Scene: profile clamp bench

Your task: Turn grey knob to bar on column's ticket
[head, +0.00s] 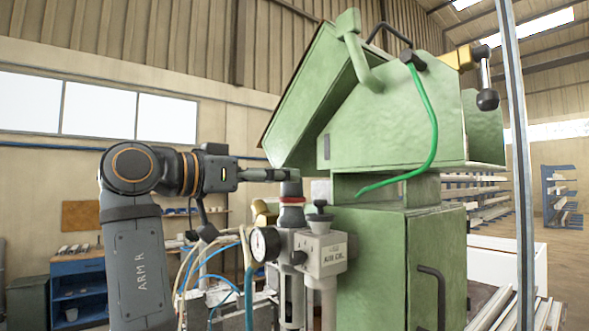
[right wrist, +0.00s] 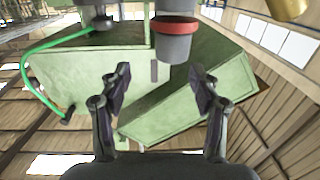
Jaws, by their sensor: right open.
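The grey knob (head: 291,188) with a red ring stands upright on top of the air unit, left of the green machine. It also shows in the right wrist view (right wrist: 175,46), at the upper middle. My right gripper (head: 284,174) comes in from the left at the knob's top. In the right wrist view my right gripper (right wrist: 160,80) is open and empty, its two fingers apart. The knob appears just past the fingertips, nearer the right-hand finger; contact cannot be told. A round white gauge (head: 264,244) sits below the knob; its reading is too small. No ticket is legible. My left gripper is out of view.
The green machine (head: 390,130) stands close to the right of the knob. A grey valve block (head: 323,255) with a dark-topped cup adjoins the gauge. A green hose (head: 433,130) hangs from the machine. Blue and white hoses run below my right arm.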

